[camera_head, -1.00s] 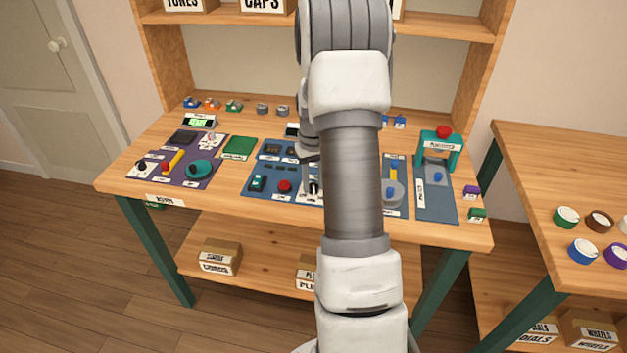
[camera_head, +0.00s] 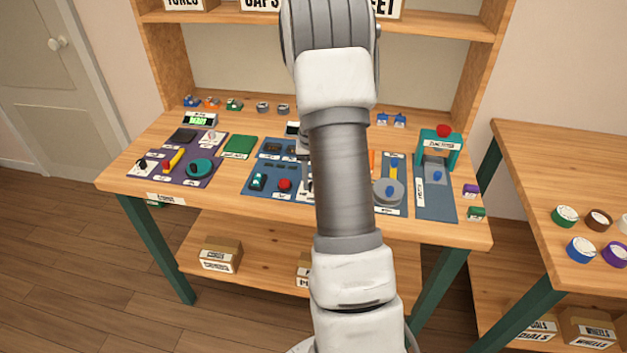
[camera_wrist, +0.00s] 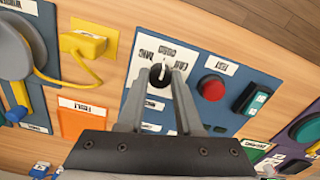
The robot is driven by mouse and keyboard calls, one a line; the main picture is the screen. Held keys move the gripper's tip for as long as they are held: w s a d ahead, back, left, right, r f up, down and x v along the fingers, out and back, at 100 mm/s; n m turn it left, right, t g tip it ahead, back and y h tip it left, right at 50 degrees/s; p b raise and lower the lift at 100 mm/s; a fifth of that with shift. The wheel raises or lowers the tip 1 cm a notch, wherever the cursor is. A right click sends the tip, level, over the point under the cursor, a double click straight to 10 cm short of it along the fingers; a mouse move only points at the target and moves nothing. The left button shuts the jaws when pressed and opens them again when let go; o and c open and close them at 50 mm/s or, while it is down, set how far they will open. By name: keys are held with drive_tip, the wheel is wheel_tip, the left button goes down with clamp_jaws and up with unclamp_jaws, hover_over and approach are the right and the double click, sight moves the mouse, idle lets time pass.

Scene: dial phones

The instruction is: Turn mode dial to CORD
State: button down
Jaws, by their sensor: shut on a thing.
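The black mode dial (camera_wrist: 157,77) with a white pointer shows in the wrist view, on a white plate on the blue panel (camera_wrist: 212,50). Small labels, upside down in this view, surround it; one above it (camera_wrist: 167,51) seems to read CORD. The pointer points up, roughly toward that label. My gripper (camera_wrist: 158,78) is shut on the dial, with one finger on each side of it.
A red button (camera_wrist: 212,88) and a dark green switch (camera_wrist: 253,99) sit right of the dial. A yellow plug with its cord (camera_wrist: 84,43) and an orange block (camera_wrist: 84,120) lie to the left. The workbench (camera_head: 140,197) carries several panels; a teal press (camera_head: 440,150) stands at its right.

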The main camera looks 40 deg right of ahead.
drive_tip(key=c, duration=0.6)
unclamp_jaws()
wheel_tip(320, 180, up, 18)
drive_tip(key=shift+f+p, duration=0.25)
drive_tip(key=shift+p, duration=1)
